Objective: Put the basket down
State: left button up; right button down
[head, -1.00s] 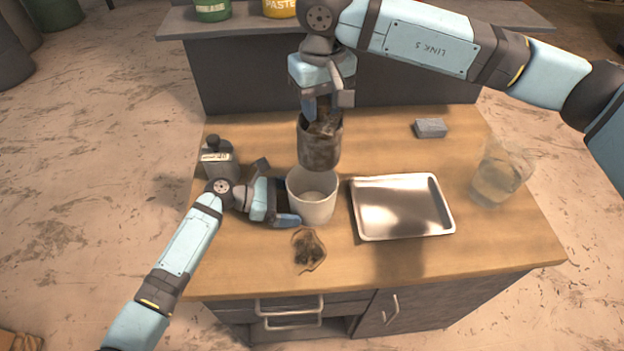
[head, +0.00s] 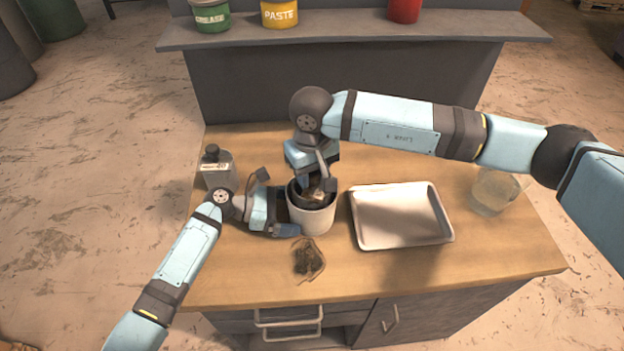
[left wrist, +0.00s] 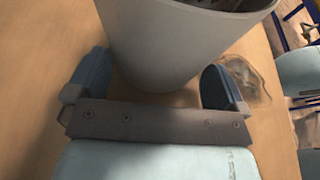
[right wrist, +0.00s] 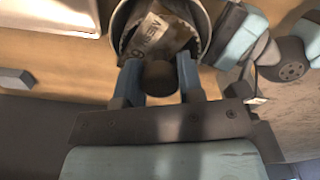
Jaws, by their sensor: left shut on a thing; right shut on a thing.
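The dark metal basket (head: 299,198) sits down inside the white pot (head: 311,220), with only its rim and upper part showing. The right wrist view shows the basket from above (right wrist: 149,36), with a printed tag in it. My right gripper (head: 315,183) points down over the pot and is shut on the basket's dark knob-like handle (right wrist: 160,79). My left gripper (head: 284,214) is shut on the white pot from the left; in the left wrist view its fingers flank the pot (left wrist: 170,45). The basket's bottom is hidden, so I cannot tell whether it rests on the pot's floor.
A shallow metal tray (head: 400,215) lies right of the pot. A clear beaker (head: 495,190) stands at the right, partly behind my right arm. A grey bottle (head: 217,168) is at the left. A crumpled clear bag (head: 309,262) lies in front. Cans stand on the back shelf (head: 350,30).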

jog(key=shift+f, duration=1.2)
jog(key=shift+f, duration=0.15)
jog(key=c, duration=0.8)
grip_release()
jog(key=shift+o, duration=0.2)
notch_tip(320, 180, up, 12)
jog(key=shift+r, duration=0.15)
